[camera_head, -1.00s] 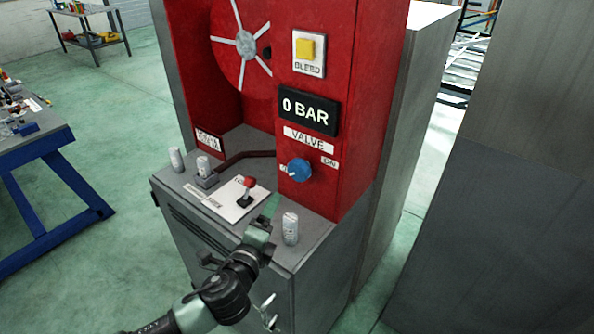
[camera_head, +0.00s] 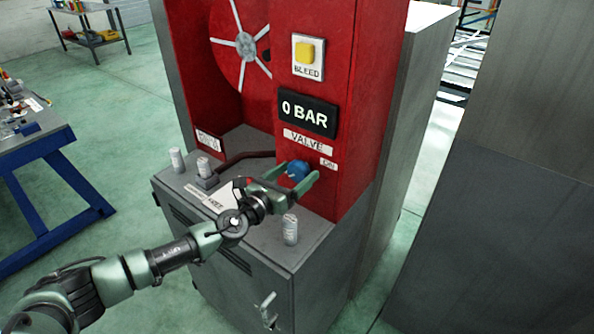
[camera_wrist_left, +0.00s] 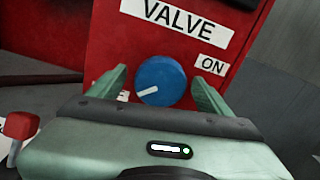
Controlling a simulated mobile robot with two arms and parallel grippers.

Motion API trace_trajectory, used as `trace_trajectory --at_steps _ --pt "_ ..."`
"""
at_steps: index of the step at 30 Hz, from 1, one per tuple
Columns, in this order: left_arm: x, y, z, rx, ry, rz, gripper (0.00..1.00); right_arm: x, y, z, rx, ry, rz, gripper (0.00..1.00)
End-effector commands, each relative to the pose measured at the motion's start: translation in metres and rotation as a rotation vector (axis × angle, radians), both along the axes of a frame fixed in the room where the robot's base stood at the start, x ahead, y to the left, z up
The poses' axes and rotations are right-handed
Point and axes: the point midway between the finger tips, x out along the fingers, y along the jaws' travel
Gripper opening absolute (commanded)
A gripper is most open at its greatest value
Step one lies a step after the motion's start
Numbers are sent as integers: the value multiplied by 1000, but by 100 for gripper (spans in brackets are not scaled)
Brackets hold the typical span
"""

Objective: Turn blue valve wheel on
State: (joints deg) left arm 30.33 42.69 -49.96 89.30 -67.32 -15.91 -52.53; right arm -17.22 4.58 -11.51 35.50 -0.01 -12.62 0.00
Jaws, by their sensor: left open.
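The blue valve wheel (camera_head: 298,170) is on the red panel below the VALVE label. In the left wrist view the blue wheel (camera_wrist_left: 160,81) shows a white pointer mark aimed to the lower left, away from the ON label (camera_wrist_left: 212,65). My left gripper (camera_head: 296,177) is open, with one finger on each side of the wheel. In the wrist view its fingertips (camera_wrist_left: 162,80) flank the wheel with small visible gaps. I cannot tell how deep the fingers reach around it. The other label, at lower left of the wheel, is mostly hidden by a finger. My right gripper is not in view.
The display (camera_head: 308,115) reads 0 BAR, with a yellow BLEED button (camera_head: 309,51) above. A red-topped lever (camera_wrist_left: 20,127) stands left of my gripper.

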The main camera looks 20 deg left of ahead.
Motion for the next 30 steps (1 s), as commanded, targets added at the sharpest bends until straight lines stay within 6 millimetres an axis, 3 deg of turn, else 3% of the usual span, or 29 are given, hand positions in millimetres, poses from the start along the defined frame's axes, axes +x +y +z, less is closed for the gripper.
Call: trace_trajectory --at_steps 11,15,18,30 --pt "6 -3 0 -2 1 -1 76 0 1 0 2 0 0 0" --pt "6 -3 0 -2 1 0 38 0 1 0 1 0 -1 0" --pt "6 -3 0 -2 1 0 17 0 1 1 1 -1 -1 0" --pt "6 -3 -2 -87 33 1 17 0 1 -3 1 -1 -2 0"
